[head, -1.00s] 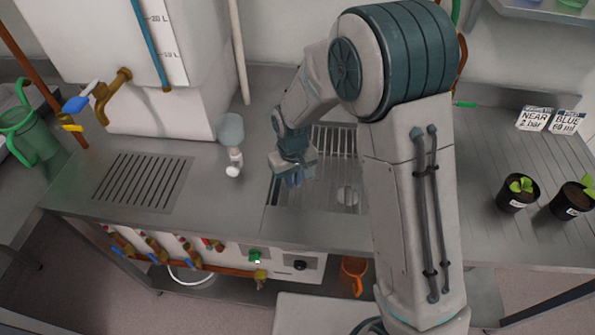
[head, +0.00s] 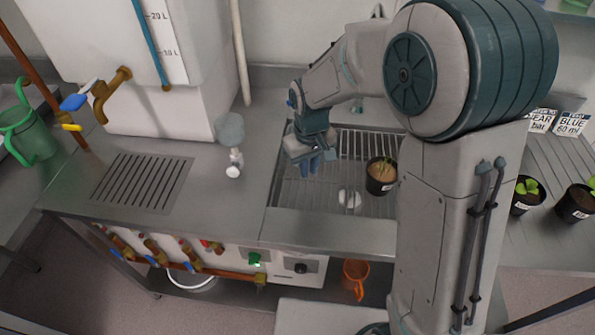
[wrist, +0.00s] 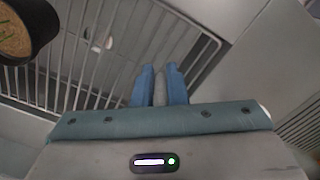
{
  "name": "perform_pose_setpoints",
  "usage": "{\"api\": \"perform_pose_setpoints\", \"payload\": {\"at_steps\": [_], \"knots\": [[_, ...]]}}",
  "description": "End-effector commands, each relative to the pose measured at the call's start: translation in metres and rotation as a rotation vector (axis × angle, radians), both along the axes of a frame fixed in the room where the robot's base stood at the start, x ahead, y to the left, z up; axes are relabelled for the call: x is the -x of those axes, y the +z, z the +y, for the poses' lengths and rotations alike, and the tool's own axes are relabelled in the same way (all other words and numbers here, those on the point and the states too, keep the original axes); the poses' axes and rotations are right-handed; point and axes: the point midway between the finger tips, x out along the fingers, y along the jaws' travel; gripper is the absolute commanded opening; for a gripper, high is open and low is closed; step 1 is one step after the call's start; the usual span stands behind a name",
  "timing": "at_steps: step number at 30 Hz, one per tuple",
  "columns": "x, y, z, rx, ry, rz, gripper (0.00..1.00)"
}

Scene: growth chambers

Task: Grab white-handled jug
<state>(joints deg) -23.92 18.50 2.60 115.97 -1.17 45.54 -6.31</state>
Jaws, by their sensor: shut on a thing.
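The jug that seems to be the white-handled one has a pale grey, see-through body (head: 230,127) and a white part in front that looks like its handle (head: 234,165). It stands on the steel counter, left of the grate in the head view. My gripper (head: 309,168) is over the left part of the grate, right of the jug and apart from it. In the wrist view its blue fingers (wrist: 160,85) are close together on a narrow grey thing, which I cannot identify. The jug does not show in the wrist view.
A black pot with a seedling (head: 380,176) stands on the grate (head: 300,200), right of my gripper. A large white tank with a brass tap (head: 115,85) stands behind left. A green jug (head: 28,135) is far left; an orange jug (head: 355,278) is below the counter.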

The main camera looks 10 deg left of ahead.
Motion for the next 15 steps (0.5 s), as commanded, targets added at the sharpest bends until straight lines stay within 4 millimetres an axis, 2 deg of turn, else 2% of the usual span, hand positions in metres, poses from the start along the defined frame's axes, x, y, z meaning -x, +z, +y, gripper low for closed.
{"api": "perform_pose_setpoints", "payload": {"at_steps": [6,15], "knots": [[0.001,0.015,-0.025,-0.001,-0.003,-0.003,0.00],[0.004,0.032,-0.053,-0.001,-0.001,-0.003,0.00]]}}
